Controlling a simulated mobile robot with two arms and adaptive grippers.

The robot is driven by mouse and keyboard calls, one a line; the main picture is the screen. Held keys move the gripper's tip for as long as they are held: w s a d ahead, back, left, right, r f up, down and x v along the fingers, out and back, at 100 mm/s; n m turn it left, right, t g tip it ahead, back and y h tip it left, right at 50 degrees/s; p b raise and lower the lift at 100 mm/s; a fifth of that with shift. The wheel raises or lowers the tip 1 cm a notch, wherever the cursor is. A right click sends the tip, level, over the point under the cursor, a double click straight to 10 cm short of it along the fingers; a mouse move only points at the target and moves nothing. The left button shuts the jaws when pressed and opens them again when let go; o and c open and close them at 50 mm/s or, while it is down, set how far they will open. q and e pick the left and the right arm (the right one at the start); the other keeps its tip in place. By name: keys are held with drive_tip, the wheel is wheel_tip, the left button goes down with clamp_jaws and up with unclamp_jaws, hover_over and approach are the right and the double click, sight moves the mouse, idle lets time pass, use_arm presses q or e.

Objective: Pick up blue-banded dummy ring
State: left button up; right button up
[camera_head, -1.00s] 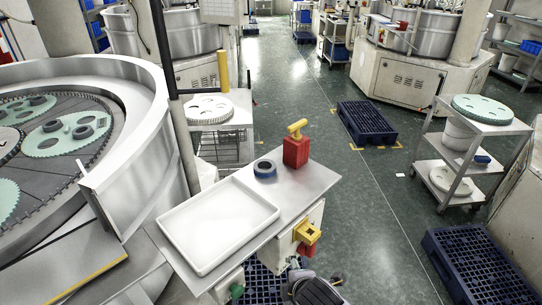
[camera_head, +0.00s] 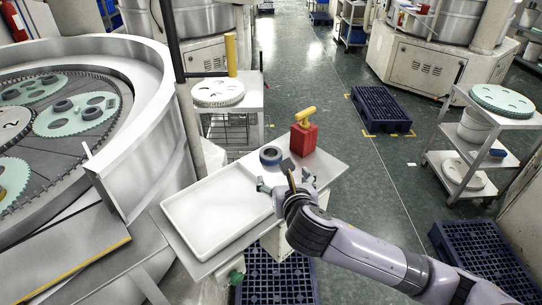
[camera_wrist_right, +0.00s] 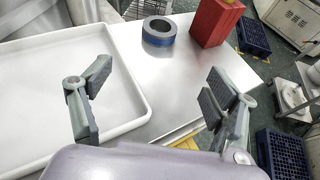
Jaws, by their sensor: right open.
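The blue-banded dummy ring (camera_head: 270,156) lies flat on the steel side table (camera_head: 322,165), between the white tray and the red block. In the right wrist view the ring (camera_wrist_right: 159,31) is dark grey with a blue band around its side. My right gripper (camera_head: 286,182) is over the table, on the near side of the ring. In the right wrist view my right gripper (camera_wrist_right: 152,88) is open and empty, its fingers wide apart, with the ring beyond the fingertips. My left gripper is not in view.
A white tray (camera_head: 176,204) fills the table's left part. A red block with a yellow handle (camera_head: 303,138) stands close behind the ring, to its right. The large lapping machine (camera_head: 140,120) is on the left. Bare table surface (camera_wrist_right: 165,80) lies between the fingers.

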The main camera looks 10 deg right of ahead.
drive_tip(key=shift+w+n, duration=0.3)
drive_tip(key=shift+w, duration=0.35)
drive_tip(key=p, duration=0.3)
approach(270, 150)
drive_tip(key=shift+w+f, duration=0.55)
drive_tip(key=shift+f, duration=0.1)
drive_tip(key=shift+w+p, duration=0.35)
drive_tip(key=shift+w, duration=0.2)
drive_tip(key=p+x, duration=0.1)
drive_tip(key=x, duration=0.2)
drive_tip(key=shift+r, duration=0.15)
drive_tip(key=shift+w+f, duration=0.3)
drive_tip(key=shift+w, duration=0.25)
drive_tip(key=shift+c, duration=0.5)
drive_tip(key=c, duration=1.6)
drive_tip(key=shift+r, duration=0.1)
